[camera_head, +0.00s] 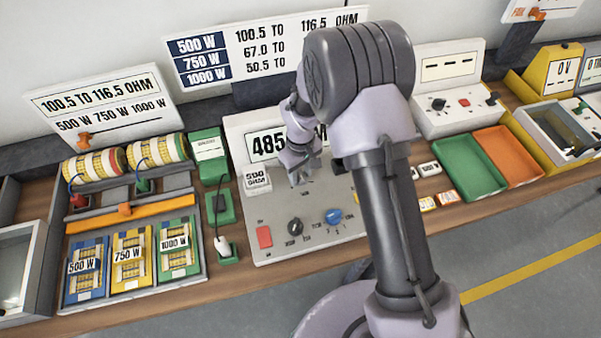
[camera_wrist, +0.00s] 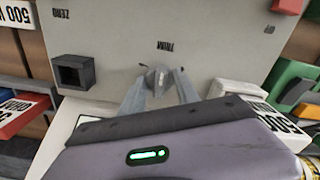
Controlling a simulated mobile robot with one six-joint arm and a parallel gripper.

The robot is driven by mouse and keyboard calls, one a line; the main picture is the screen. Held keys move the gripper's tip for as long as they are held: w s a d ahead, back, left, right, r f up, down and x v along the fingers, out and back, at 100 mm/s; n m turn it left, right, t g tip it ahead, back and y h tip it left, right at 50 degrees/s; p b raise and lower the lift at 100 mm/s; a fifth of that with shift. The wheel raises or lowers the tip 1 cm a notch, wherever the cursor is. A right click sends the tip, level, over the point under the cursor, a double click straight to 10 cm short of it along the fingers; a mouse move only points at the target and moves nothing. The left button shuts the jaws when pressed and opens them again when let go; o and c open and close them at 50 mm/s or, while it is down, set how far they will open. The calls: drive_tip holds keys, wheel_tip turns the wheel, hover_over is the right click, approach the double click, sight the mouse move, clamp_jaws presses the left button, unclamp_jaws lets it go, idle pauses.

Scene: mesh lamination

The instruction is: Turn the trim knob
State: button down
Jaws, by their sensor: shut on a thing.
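The trim knob (camera_wrist: 157,76) is a small grey knob on a light grey panel (camera_wrist: 110,30), below the upside-down TRIM label in the wrist view. My gripper (camera_wrist: 158,82) has its two grey fingers closed on the knob from both sides. In the head view my gripper (camera_head: 302,178) is at the upper part of the meter panel (camera_head: 275,200), under the display (camera_head: 264,143), whose reading starts with 485 and is partly hidden by my arm. The knob itself cannot be made out there.
Below my gripper, the panel carries a black knob (camera_head: 295,226), a blue knob (camera_head: 333,216) and a red button (camera_head: 264,237). A white 500 OHM block (camera_head: 256,180) stands close left of my gripper. A dark square socket (camera_wrist: 73,72) shows in the wrist view.

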sight(300, 174)
drive_tip(key=m+b, duration=0.1)
drive_tip(key=m, duration=0.2)
drive_tip(key=shift+f+b, duration=0.1)
drive_tip(key=shift+b, duration=0.2)
drive_tip(key=shift+m+b, duration=0.45)
drive_tip(key=shift+m, duration=0.85)
drive_tip(key=c, duration=0.9)
unclamp_jaws()
drive_tip(key=shift+r, duration=0.2)
wheel_tip(300, 174, up, 17)
drive_tip(key=p, duration=0.4)
drive_tip(key=shift+r, duration=0.15)
